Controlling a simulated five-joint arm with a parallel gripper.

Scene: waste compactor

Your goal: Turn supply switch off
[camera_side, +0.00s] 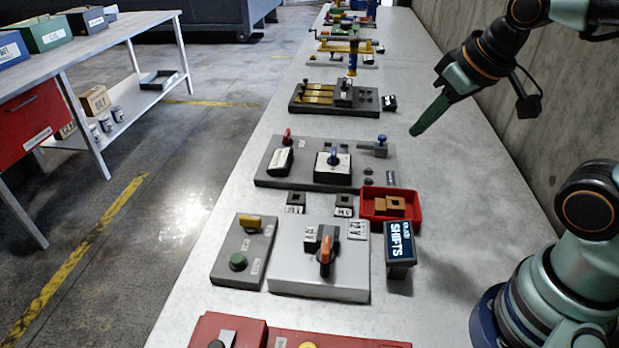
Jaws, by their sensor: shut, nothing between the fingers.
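A light grey box (318,278) in the near middle of the bench carries a rotary switch with an orange handle (326,250). The handle points roughly toward the camera. I cannot read its label well enough to tell if this is the supply switch. Beyond it, a dark grey panel (270,176) carries a white-faced unit with a blue knob (333,162), a red-topped lever (287,136) and a blue-topped lever (381,142). My gripper (414,132) is shut and empty, above the bench right of the dark panel, touching nothing.
A red tray (412,216) with tan blocks (389,206) and a dark "SHIFTS" display (399,245) stand right of the grey box. A button panel (243,252) stands left. A red box (226,330) is nearest. Bare bench lies below my gripper. A concrete wall (540,90) rises right.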

